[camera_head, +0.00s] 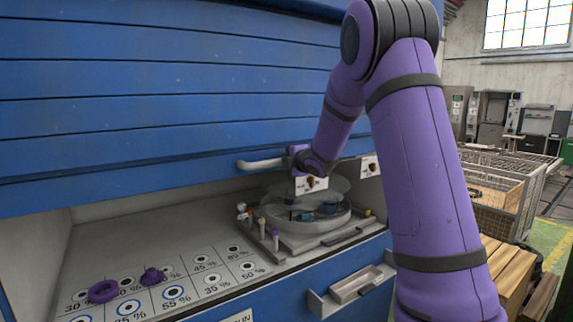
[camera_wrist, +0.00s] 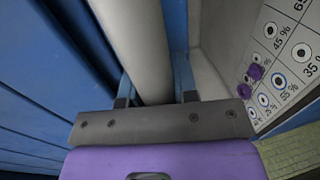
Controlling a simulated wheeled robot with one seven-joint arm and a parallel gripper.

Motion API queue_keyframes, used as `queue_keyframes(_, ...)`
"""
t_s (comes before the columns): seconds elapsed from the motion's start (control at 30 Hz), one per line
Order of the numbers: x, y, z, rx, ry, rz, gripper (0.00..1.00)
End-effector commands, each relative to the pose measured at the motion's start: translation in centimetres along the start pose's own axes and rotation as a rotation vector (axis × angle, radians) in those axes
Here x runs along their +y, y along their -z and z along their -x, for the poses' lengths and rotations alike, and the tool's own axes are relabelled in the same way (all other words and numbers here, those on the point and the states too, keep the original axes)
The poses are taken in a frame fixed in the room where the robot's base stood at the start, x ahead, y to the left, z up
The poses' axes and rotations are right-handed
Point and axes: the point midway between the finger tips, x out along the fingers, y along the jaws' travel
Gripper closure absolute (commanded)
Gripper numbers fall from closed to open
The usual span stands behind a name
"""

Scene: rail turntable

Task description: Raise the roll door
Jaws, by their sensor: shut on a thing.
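The blue roll door (camera_head: 160,90) has wide horizontal slats and stands partly raised, with its lower edge above the workspace. Its pale round handle bar (camera_head: 260,164) runs along the lower part of the door. My gripper (camera_head: 298,158) is at the bar, right of its curved left end. In the wrist view, the pale bar (camera_wrist: 138,40) passes between the two dark fingers of my gripper (camera_wrist: 154,92), which is shut on it. The blue door slats (camera_wrist: 50,60) show beside the bar. My wrist hides part of the handle in the head view.
Below the door is a grey counter with a round turntable (camera_head: 312,225) under a clear cover. A labelled panel (camera_head: 190,285) holds several holes and two purple knobs. Wooden crates and a wire cage (camera_head: 500,190) stand at right.

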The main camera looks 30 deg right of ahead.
Motion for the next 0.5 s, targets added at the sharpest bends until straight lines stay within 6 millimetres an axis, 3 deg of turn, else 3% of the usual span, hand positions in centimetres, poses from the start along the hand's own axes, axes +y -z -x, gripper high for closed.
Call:
queue_keyframes(0.1, 0.13, -0.02, -0.03, 0.000, -0.003, 0.000, 1.00)
queue_keyframes(0.13, 0.12, -0.02, -0.03, 0.000, -0.003, 0.000, 0.66)
queue_keyframes(0.2, 0.09, -0.02, -0.03, 0.000, -0.002, 0.000, 0.50)
queue_keyframes(0.5, 0.01, -0.01, 0.07, 0.000, -0.001, 0.000, 0.47)
